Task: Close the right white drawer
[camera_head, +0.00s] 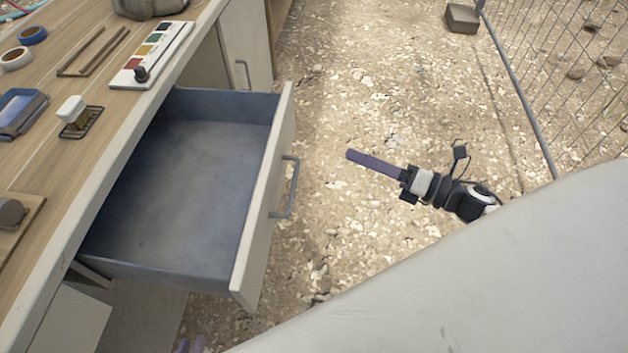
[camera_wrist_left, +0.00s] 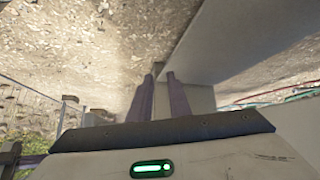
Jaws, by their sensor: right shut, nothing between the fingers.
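The white drawer (camera_head: 262,200) is pulled far out of the workbench in the head view. Its grey-blue inside is empty, and a grey bar handle (camera_head: 290,187) is on its front. My right gripper (camera_head: 350,155) is shut and empty, to the right of the drawer front and apart from the handle. My left gripper (camera_head: 190,346) shows only its purple fingertips at the bottom edge, near the drawer's near side. In the left wrist view, the left gripper's fingers (camera_wrist_left: 158,80) are apart, with no held object visible between them.
A closed cabinet door (camera_head: 246,45) is beyond the drawer. Gravel ground (camera_head: 390,90) is open to the right, up to a wire fence (camera_head: 520,90).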

